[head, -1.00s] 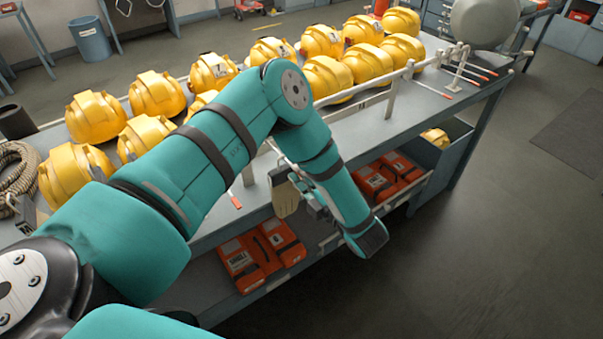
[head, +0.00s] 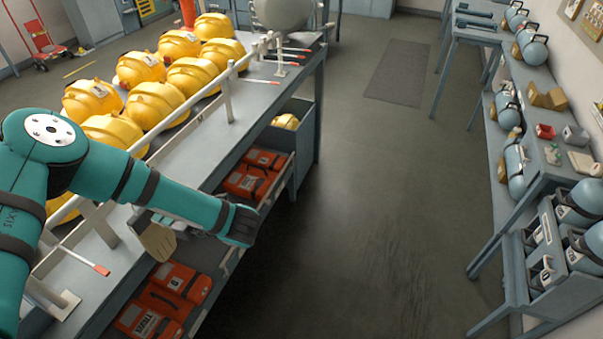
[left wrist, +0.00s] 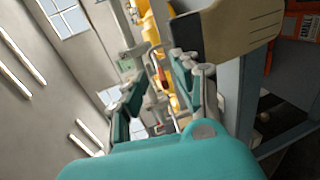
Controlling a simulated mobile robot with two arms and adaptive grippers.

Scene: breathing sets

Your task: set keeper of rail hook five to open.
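A pale rail (head: 228,84) on posts runs along the bench's front edge. My left gripper (head: 178,226) is low at the bench front, partly hidden by my arm. In the left wrist view its fingers (left wrist: 157,88) are apart, with a small red-and-metal piece (left wrist: 160,78) seen between or beyond them; contact is unclear. My right gripper is out of view.
Yellow helmets (head: 155,104) crowd the bench behind the rail. A tan paddle-like piece (head: 158,241) is beside the gripper. Orange cases (head: 178,283) lie on the shelf below. The floor aisle (head: 370,210) is clear; a rack with blue cylinders (head: 515,165) stands right.

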